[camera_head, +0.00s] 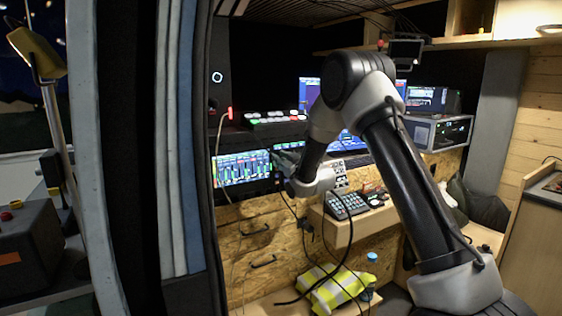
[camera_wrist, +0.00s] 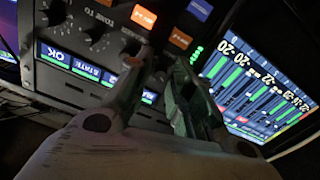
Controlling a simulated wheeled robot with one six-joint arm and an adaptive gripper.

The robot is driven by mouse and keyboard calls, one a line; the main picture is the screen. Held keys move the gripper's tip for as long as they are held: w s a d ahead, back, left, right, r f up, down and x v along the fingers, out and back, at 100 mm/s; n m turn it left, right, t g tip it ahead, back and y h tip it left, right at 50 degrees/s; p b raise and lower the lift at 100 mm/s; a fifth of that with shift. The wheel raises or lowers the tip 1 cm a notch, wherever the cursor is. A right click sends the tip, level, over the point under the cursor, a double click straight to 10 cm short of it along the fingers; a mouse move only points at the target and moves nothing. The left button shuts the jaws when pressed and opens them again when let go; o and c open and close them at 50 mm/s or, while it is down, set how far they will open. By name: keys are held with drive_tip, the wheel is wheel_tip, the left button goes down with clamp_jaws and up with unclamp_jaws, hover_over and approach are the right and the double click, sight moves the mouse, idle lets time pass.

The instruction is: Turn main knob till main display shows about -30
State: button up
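In the wrist view a dark control panel (camera_wrist: 88,62) fills the upper left, with several small black knobs and orange and blue buttons. Which knob is the main one I cannot tell. My gripper (camera_wrist: 166,68) points at the panel's right part; its fingers stand a little apart. Whether a knob sits between the tips is too dark to tell. A display (camera_wrist: 258,92) to the right shows green level bars and tilted numbers such as -20, -22 and -32. In the head view the display with bars (camera_head: 243,168) is left of my gripper (camera_head: 280,162), whose fingertips are hard to see.
Below my arm are a keypad (camera_head: 346,204) on a wooden shelf and a yellow high-visibility vest (camera_head: 335,288). A row of lit buttons (camera_head: 275,118) and more monitors stand behind. A grey rack unit (camera_head: 438,131) is at the right. A dark door edge stands left of the display.

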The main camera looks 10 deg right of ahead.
clamp_jaws()
drive_tip(key=shift+m, duration=0.6)
unclamp_jaws()
drive_tip(key=shift+s, duration=0.15)
drive_tip(key=v, duration=1.1)
drive_tip(key=shift+s, duration=0.35)
